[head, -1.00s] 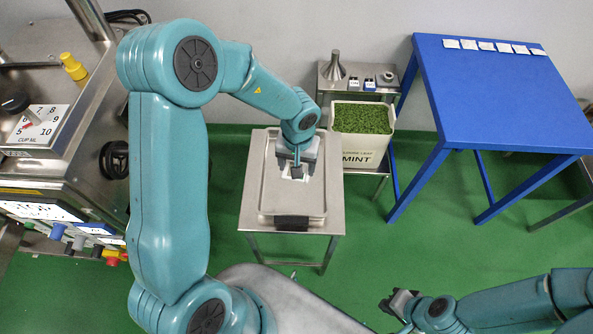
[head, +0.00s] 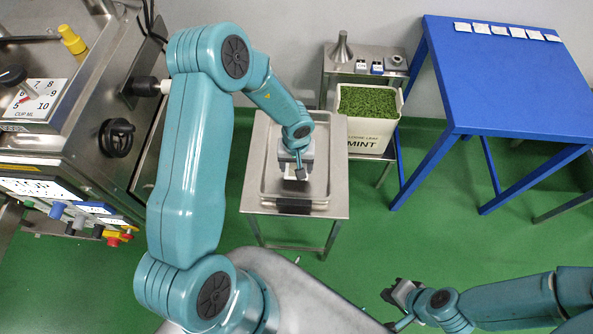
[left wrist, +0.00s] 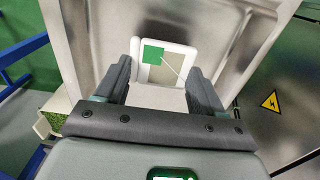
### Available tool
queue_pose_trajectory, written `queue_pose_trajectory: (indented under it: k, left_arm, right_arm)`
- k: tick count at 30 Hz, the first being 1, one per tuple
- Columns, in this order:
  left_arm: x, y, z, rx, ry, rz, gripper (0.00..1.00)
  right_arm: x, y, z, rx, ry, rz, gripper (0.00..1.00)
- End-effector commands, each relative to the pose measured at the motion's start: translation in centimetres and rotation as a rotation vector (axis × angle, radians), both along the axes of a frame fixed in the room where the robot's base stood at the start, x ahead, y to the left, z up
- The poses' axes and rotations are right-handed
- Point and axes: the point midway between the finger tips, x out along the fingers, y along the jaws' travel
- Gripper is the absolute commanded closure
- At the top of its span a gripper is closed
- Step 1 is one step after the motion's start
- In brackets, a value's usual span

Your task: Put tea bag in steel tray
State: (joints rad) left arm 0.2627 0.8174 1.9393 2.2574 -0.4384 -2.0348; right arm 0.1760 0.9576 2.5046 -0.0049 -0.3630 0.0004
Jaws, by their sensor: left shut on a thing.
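My left gripper (head: 297,172) is over the steel tray (head: 266,160), which lies on a small steel stand. In the left wrist view my left gripper (left wrist: 160,85) is shut on a white tea bag (left wrist: 178,48) with a green tag, which sits between the fingers. The tray's pale metal surface fills much of the background there. I cannot tell whether the tea bag touches the tray. In the head view the gripper hides most of the bag. My right gripper (head: 398,294) is at the lower right, away from the tray, and appears open and empty.
A blue table (head: 500,90) at the right carries a row of white tea bags (head: 507,31). A mint leaf container (head: 368,125) stands just right of the tray, by a small steel shelf (head: 365,60). A steel machine (head: 80,130) stands at the left. Green floor is clear in front.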

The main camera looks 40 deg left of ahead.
Motion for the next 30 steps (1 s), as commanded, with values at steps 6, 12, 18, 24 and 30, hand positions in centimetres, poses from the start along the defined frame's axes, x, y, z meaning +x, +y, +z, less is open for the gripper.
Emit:
queue_pose_trajectory:
  k: [6, 12, 18, 24, 30]
  left_arm:
    - [0.0, -0.1, -3.4, -0.001, 0.002, -0.001, 0.59]
    - [0.0, 0.0, -3.3, -0.001, 0.001, 0.0, 0.59]
    - [0.0, 0.0, -3.6, 0.0, 0.0, -0.001, 0.25]
    - [0.0, 0.0, -3.6, 0.0, 0.0, -0.001, 0.06]
    - [0.0, 0.0, -3.4, 0.0, -0.001, 0.0, 0.06]
  right_arm:
    - [0.0, 0.0, -1.2, 0.0, 0.0, 0.0, 1.0]
    - [0.0, 0.0, -1.0, 0.0, 0.0, 0.0, 1.0]
    - [0.0, 0.0, -0.9, 0.0, 0.0, 0.0, 1.0]
    - [0.0, 0.0, -0.9, 0.0, 0.0, 0.0, 1.0]
    - [0.0, 0.0, -1.1, 0.0, 0.0, 0.0, 1.0]
